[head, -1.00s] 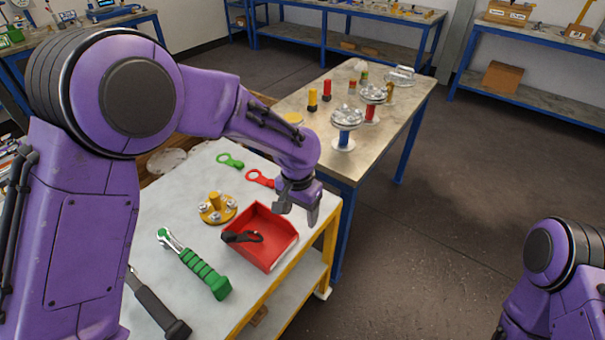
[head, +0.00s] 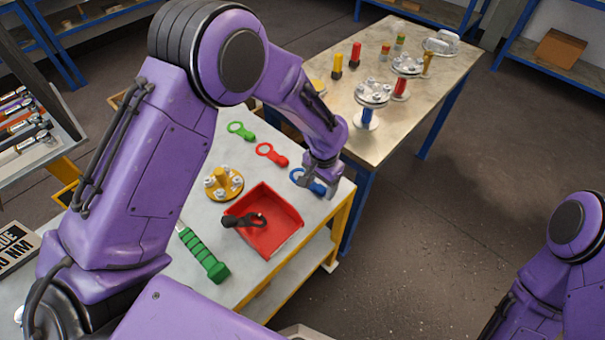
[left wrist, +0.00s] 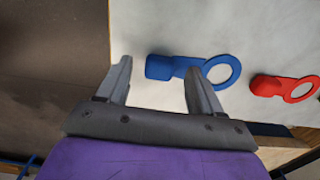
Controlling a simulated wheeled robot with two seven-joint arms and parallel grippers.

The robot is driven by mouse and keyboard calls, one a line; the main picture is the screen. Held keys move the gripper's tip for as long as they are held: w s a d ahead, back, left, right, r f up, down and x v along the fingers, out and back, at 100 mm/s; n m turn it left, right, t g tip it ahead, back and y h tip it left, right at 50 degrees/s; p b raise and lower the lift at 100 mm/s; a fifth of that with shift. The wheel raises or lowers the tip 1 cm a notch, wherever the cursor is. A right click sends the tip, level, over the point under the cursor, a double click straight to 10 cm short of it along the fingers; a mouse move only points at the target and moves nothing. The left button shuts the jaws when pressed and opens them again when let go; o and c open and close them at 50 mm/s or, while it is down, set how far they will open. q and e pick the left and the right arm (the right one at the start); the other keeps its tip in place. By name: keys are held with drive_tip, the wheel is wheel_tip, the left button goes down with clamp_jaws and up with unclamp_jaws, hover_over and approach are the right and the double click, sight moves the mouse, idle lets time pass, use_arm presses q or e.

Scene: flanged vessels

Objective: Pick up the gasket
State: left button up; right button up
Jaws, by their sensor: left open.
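A blue gasket (head: 298,176), a ring with a tab, lies on the white-topped cart near its back right corner, partly hidden by my left gripper (head: 325,188) in the head view. In the left wrist view the blue gasket's tab (left wrist: 164,67) shows between the fingertips of my open left gripper (left wrist: 157,72), its ring to the right. I cannot tell the height between them. A red gasket (head: 281,160) and a green gasket (head: 248,134) lie farther left on the cart. A black gasket-like piece (head: 238,220) rests in the red tray. My right gripper is out of view.
The red tray (head: 283,238) sits at the cart's right edge. Behind is a table (head: 440,85) with flanged vessels (head: 372,95). Open floor lies to the right.

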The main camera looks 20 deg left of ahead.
use_arm(q)
drive_tip(key=shift+f, duration=0.4)
drive_tip(key=shift+s+r, duration=0.1)
drive_tip(key=shift+s, duration=0.15)
drive_tip(key=c, duration=1)
drive_tip(key=shift+r, duration=0.1)
drive_tip(key=shift+w+r+b, duration=0.15)
drive_tip(key=shift+r+b, duration=0.15)
drive_tip(key=r, duration=0.1)
drive_tip(key=s+r, duration=0.1)
drive_tip(key=r, duration=0.1)
drive_tip(key=shift+r+b, duration=0.25)
drive_tip(key=shift+b, duration=0.15)
drive_tip(key=s+r, duration=0.3)
drive_tip(key=s, duration=0.1)
drive_tip(key=s+d+r, duration=0.1)
drive_tip(key=s+r, duration=0.1)
drive_tip(key=s, duration=0.2)
drive_tip(key=s+r+b, duration=0.1)
drive_tip(key=s+r, duration=0.2)
drive_tip(key=s, duration=0.2)
drive_tip(key=shift+d+r, duration=0.35)
drive_tip(key=shift+d, duration=0.05)
